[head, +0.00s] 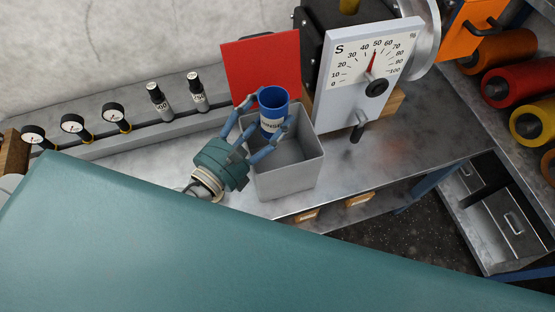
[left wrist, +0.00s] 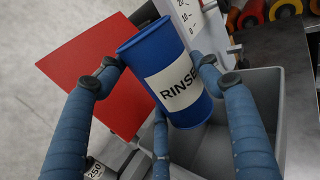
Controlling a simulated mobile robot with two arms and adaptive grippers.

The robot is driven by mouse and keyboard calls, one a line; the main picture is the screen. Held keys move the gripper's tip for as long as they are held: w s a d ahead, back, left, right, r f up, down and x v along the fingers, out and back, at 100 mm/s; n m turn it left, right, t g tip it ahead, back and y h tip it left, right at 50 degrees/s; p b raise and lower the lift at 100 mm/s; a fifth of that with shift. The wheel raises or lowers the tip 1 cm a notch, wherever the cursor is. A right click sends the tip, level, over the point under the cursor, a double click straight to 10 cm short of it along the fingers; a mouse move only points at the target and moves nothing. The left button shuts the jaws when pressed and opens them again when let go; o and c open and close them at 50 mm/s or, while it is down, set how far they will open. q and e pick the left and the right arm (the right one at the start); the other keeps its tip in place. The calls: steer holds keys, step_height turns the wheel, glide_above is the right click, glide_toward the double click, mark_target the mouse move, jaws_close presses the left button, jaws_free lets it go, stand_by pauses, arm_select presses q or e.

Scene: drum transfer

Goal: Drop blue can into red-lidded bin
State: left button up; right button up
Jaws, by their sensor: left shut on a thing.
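The blue can (head: 273,104) has a white label, which reads "RINSE" in part in the left wrist view (left wrist: 163,55). My left gripper (head: 263,122) is shut on the can, its blue fingers on both sides of it. The can is over the opening of the grey bin (head: 287,172), tilted a little in the wrist view. The bin's red lid (head: 262,65) stands open at the back; it also shows in the left wrist view (left wrist: 85,62). The bin's inside looks empty where I see it. My right gripper is not in view.
A white dial panel (head: 362,62) stands right of the bin. Several gauges (head: 73,123) and two small dark-topped bottles (head: 158,100) line the ledge at left. Coloured spools (head: 520,85) sit at far right. My teal body covers the lower left.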

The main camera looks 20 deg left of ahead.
arm_select(q)
steer(key=o, duration=1.5)
steer(key=shift+s+a+f, duration=0.15)
steer(key=shift+s+a, duration=0.1)
steer(key=shift+s, duration=0.35)
steer(key=v, duration=1)
steer(key=shift+s+r, duration=0.25)
steer(key=shift+s, duration=0.15)
